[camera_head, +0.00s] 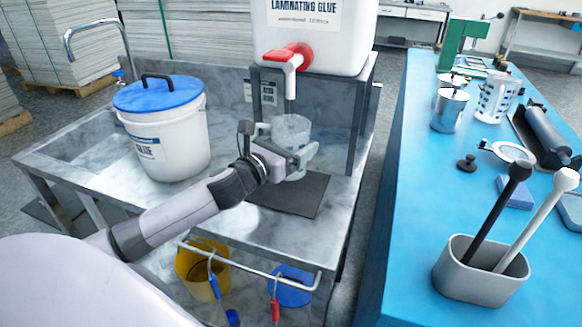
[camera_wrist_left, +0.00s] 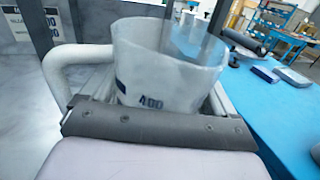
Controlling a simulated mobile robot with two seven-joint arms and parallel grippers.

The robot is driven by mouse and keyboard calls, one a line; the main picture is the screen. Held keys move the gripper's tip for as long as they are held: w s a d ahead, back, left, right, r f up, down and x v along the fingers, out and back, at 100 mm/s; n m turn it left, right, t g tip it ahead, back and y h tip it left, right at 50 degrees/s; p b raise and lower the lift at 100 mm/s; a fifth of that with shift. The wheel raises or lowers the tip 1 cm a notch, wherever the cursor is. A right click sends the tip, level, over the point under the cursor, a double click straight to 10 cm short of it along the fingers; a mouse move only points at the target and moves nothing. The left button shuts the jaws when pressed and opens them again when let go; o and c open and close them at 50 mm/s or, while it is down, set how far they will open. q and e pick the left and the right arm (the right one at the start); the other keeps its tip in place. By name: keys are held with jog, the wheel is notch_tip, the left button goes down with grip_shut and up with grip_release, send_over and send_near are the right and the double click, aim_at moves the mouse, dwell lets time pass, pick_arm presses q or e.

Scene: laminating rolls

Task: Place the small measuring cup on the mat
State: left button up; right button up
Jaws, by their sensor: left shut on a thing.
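The small measuring cup (camera_head: 291,131) is clear plastic and upright below the red tap of the glue tank. In the left wrist view the cup (camera_wrist_left: 165,75) shows a side handle and a "400" mark. My left gripper (camera_head: 289,163) is shut on the cup, with its fingers around the cup's sides. The mat (camera_head: 300,197) is a dark rectangle on the metal bench, partly hidden behind the gripper and cup. The cup is over the mat's back part; I cannot tell whether its base touches. My right gripper is not in view.
A glue tank (camera_head: 318,40) with a red tap (camera_head: 288,55) stands on a frame above the bench. A white bucket (camera_head: 165,135) with a blue lid stands left. The blue table (camera_head: 420,190) at right holds a marked jug (camera_head: 497,97), a metal pot (camera_head: 450,108) and a tool holder (camera_head: 480,272).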

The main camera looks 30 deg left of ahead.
pick_arm(q)
jog(key=shift+f+b, duration=0.35)
jog(key=shift+f, duration=1.85)
jog(key=shift+f, duration=0.2)
jog(key=o, duration=0.8)
jog(key=shift+r, duration=0.1)
jog(key=shift+r, duration=0.1)
jog(key=s, duration=0.4)
jog(key=s+b, duration=0.1)
jog(key=s, duration=0.3)
jog(key=s+a, duration=0.1)
jog(key=s, duration=0.3)
